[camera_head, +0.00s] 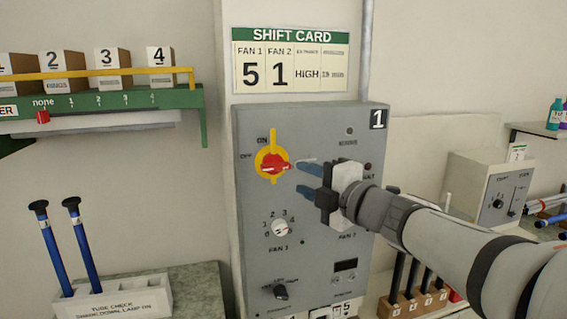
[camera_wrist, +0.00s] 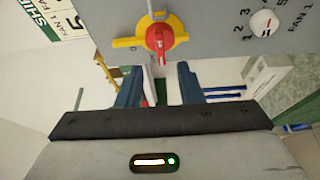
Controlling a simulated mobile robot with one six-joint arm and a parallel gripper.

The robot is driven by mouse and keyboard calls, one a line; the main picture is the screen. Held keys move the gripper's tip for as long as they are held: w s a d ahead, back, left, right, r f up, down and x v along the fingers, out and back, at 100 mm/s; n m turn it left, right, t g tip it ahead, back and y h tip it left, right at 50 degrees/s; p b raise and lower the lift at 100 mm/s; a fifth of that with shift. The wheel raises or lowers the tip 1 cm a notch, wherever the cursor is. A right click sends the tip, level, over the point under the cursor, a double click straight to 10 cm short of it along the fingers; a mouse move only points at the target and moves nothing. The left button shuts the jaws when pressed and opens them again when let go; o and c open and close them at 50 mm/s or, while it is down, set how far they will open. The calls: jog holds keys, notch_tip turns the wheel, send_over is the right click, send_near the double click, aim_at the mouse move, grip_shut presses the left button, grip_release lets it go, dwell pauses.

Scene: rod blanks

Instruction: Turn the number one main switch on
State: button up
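The main switch (camera_head: 272,165) is a red handle on a yellow plate at the upper left of the grey panel marked 1 (camera_head: 250,225). Its handle lies roughly level, along the OFF direction, with ON printed above. The red handle (camera_wrist: 159,38) also shows at the top of the wrist view, beyond the fingertips. My gripper (camera_head: 308,179) is just right of the switch, in front of the panel. Its two blue fingers (camera_wrist: 158,84) are apart with nothing held between them, and they do not appear to touch the handle.
A FAN 1 dial (camera_head: 281,229) sits below the switch, and a lower black knob (camera_head: 281,292) is under it. A shift card (camera_head: 292,60) hangs above. A green shelf (camera_head: 100,100) with numbered boxes is at left; a tube-check block (camera_head: 115,297) with blue tubes stands below it.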

aim_at(280, 169)
jog(key=p+x, duration=0.1)
jog(key=x, duration=0.6)
jog(key=shift+w+a, duration=0.2)
jog(key=shift+a, duration=0.1)
jog(key=shift+c, duration=0.4)
grip_shut()
